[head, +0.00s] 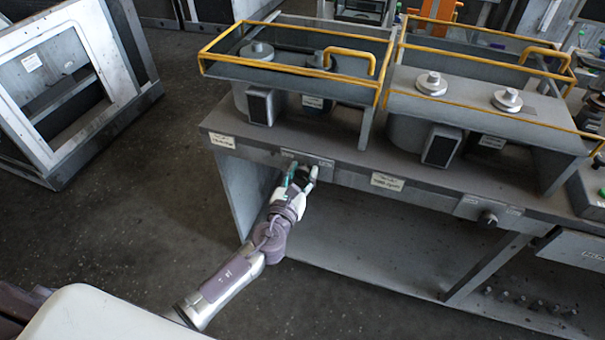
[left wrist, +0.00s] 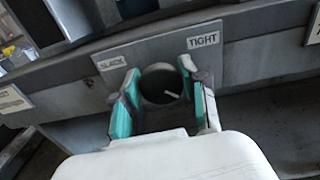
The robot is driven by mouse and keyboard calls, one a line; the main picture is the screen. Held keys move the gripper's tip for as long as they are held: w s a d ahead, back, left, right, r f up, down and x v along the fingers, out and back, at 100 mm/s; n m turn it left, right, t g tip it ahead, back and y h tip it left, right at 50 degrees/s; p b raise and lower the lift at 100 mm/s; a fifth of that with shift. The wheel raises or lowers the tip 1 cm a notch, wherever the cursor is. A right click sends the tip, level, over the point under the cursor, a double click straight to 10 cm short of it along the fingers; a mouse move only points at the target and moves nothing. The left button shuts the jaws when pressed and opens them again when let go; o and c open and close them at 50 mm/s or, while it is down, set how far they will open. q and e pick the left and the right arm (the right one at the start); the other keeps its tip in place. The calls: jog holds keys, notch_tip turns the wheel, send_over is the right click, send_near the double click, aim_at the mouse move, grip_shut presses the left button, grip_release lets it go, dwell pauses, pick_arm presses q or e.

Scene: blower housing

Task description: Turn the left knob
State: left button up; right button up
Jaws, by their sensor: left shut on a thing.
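The left knob is a dark round knob with a white pointer mark in the left wrist view (left wrist: 162,84), on a grey plate (left wrist: 205,60) labelled SLACK and TIGHT. Its pointer tilts toward the TIGHT side. My left gripper (left wrist: 160,92) has its green-padded fingers on both sides of the knob and is shut on it. In the head view my left gripper (head: 302,178) reaches the bench front and mostly hides the knob. The other knob (head: 487,219) is dark and sits on the bench front to the right. My right gripper is not in view.
The grey bench (head: 345,158) carries blower housings inside yellow rails (head: 290,68). A white label (head: 387,181) is on its front edge, right of my gripper. A grey frame (head: 50,155) stands at the left. The floor (head: 150,235) between is clear.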

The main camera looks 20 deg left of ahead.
pick_arm(q)
jog(key=n+b, duration=0.2)
jog(key=n, duration=0.3)
jog(key=shift+a+f, duration=0.1)
jog(key=shift+f, duration=0.05)
jog(key=n+b, duration=0.1)
jog(key=n, duration=0.4)
jog(key=shift+a+n+b, duration=0.1)
jog(key=shift+n+b, duration=0.3)
jog(key=n, duration=0.5)
jog(key=shift+f+b, duration=0.1)
jog(key=shift+b, duration=0.3)
jog(key=shift+f+n, duration=0.1)
jog(key=shift+n, duration=2.3)
jog(key=o, duration=1.1)
jog(key=shift+o, duration=0.2)
jog(key=s, duration=1.2)
jog(key=shift+a, duration=0.25)
